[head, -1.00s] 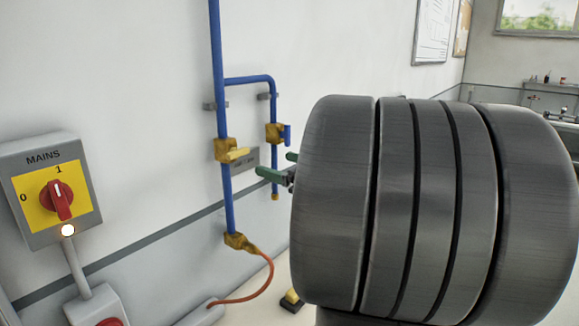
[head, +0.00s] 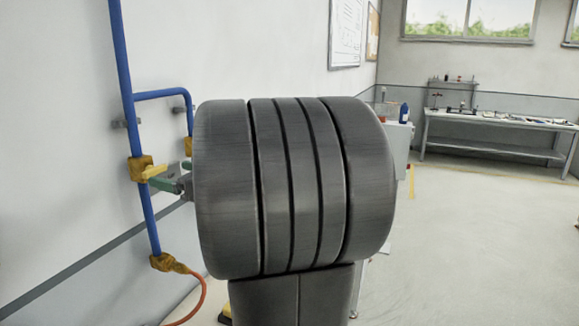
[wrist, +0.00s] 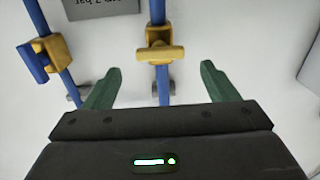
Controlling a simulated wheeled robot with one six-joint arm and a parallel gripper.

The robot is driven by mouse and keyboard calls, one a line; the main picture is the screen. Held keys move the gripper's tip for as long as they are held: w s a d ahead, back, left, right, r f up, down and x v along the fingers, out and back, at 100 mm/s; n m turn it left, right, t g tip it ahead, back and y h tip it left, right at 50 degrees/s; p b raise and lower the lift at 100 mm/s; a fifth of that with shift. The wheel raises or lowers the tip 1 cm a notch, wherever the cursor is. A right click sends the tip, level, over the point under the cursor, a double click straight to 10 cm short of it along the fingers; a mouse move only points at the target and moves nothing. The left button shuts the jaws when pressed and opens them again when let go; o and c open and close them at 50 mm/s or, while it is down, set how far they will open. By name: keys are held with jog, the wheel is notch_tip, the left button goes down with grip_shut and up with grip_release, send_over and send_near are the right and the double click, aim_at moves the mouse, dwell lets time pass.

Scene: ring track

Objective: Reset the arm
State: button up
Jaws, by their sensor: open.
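My gripper (wrist: 159,80) is open, its two green fingers spread apart with nothing between the tips. In the wrist view, a yellow valve with a yellow handle (wrist: 160,52) on a blue pipe lies just beyond and between the fingertips, apart from them as far as I can tell. In the head view my arm's large dark grey links hide most of the gripper (head: 172,186). Its green fingers show at the arm's left edge, just right of and below the yellow valve (head: 141,168) on the wall.
A second valve with a blue handle (wrist: 38,60) sits at the left in the wrist view. An orange hose (head: 203,295) hangs from the pipe's lower fitting. A workbench (head: 480,122) stands at the back right. Open floor (head: 470,240) lies to the right.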

aim_at(157, 170)
jog(key=x, duration=0.7)
